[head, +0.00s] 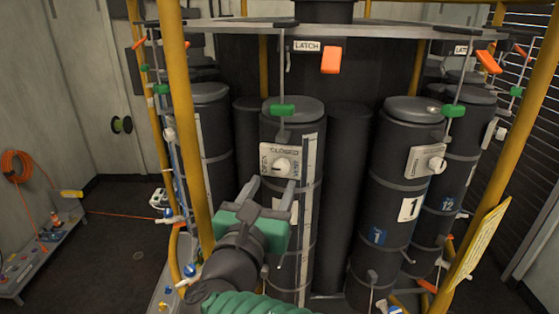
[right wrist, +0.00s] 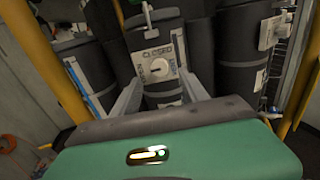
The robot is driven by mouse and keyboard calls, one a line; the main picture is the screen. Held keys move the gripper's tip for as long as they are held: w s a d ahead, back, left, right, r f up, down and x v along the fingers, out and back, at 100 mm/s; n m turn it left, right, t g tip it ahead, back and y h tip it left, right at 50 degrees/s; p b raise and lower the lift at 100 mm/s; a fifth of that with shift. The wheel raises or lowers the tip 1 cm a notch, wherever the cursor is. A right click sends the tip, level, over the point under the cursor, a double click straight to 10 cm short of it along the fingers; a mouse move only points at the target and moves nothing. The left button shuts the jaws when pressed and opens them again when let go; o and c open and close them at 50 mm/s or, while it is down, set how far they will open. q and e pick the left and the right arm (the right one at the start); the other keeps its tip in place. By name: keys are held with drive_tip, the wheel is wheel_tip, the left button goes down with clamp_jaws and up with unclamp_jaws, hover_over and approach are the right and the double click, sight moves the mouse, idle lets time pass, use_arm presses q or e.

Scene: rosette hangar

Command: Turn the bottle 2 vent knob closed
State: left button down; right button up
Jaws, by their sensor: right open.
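A black bottle (head: 289,238) stands in the middle of the head view. Its number is not readable behind my gripper. A white plate (head: 265,158) on it reads OPEN at left, CLOSED on top and VENT at right. The round white vent knob (head: 282,166) sits at the plate's centre; its pointer looks roughly sideways, not at CLOSED, but which end points is unclear. My right gripper (head: 272,184) is open and empty, its fingertips just below and in front of the knob. In the right wrist view the knob (right wrist: 157,68) shows between and beyond the two fingers.
Bottle 1 (head: 398,200) stands to the right with its own knob (head: 437,164). Yellow posts (head: 184,110) flank the rack. Green handles (head: 283,110) and an orange latch tag (head: 331,60) hang above. A low bench (head: 35,262) with an orange hose is at far left.

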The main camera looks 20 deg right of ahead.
sight(280, 170)
drive_tip(key=p+x, duration=0.1)
drive_tip(key=x, duration=0.4)
drive_tip(key=shift+w+a+r+p, duration=0.15)
drive_tip(key=shift+w+p, duration=0.15)
drive_tip(key=shift+w+d, duration=0.3)
drive_tip(key=shift+w, duration=0.15)
drive_tip(key=shift+s+d, duration=0.1)
drive_tip(key=shift+d, duration=0.1)
drive_tip(key=shift+c, duration=0.5)
drive_tip(key=shift+a, duration=0.1)
clamp_jaws()
